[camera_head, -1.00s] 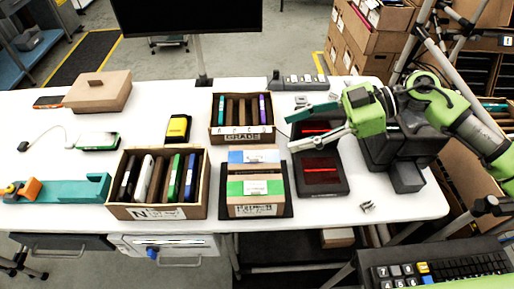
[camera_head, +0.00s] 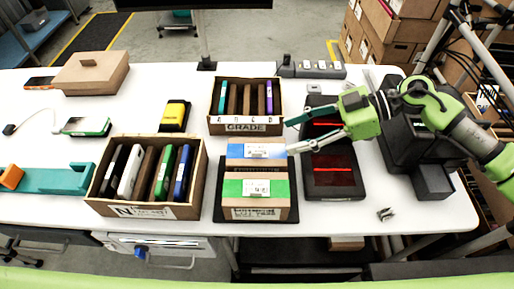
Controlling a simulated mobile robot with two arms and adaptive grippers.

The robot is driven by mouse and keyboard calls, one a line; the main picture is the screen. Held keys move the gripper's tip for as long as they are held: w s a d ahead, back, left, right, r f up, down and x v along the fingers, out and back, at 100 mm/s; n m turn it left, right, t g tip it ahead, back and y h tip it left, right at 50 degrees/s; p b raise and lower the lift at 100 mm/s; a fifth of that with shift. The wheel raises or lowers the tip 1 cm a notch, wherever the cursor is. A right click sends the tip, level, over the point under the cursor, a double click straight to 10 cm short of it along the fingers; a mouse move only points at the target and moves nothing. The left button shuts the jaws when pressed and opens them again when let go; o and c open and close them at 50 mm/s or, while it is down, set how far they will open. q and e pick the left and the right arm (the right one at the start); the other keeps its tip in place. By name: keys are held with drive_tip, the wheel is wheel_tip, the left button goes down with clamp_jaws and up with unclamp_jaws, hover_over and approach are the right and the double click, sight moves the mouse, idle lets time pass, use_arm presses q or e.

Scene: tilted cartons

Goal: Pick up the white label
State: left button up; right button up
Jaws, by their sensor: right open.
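White labels show on the two small cartons at the table's middle. One is on the blue-banded carton (camera_head: 256,151), and a white label (camera_head: 257,188) is on the green-banded carton (camera_head: 233,189) in front of it. A small white piece (camera_head: 313,88) also lies near the back right; I cannot tell if it is a label. My right gripper (camera_head: 289,136) reaches in from the right above the red-lit black device. Its fingers are spread and nothing is between them. Their tips are just right of the blue-banded carton. My left gripper is not in view.
An open box of upright devices (camera_head: 156,211) stands left of the cartons. The GRADE box (camera_head: 246,128) stands behind them. The black device with red-lit windows (camera_head: 333,183) is to their right. A small metal clip (camera_head: 386,214) lies at the right. White table surface is free at front right.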

sight(265, 151)
drive_tip(key=x, duration=0.4)
drive_tip(key=shift+w+p, duration=0.15)
drive_tip(key=shift+p, duration=0.15)
drive_tip(key=shift+a+f, duration=0.25)
drive_tip(key=shift+a, duration=0.15)
drive_tip(key=p+x, duration=0.1)
drive_tip(key=x, duration=0.2)
drive_tip(key=shift+a+f+p, duration=0.2)
drive_tip(key=shift+f+p, duration=0.05)
drive_tip(key=shift+p, duration=0.1)
drive_tip(key=shift+a+f, duration=0.3)
drive_tip(key=shift+a, duration=0.05)
drive_tip(key=shift+c, duration=0.4)
drive_tip(key=c, duration=0.7)
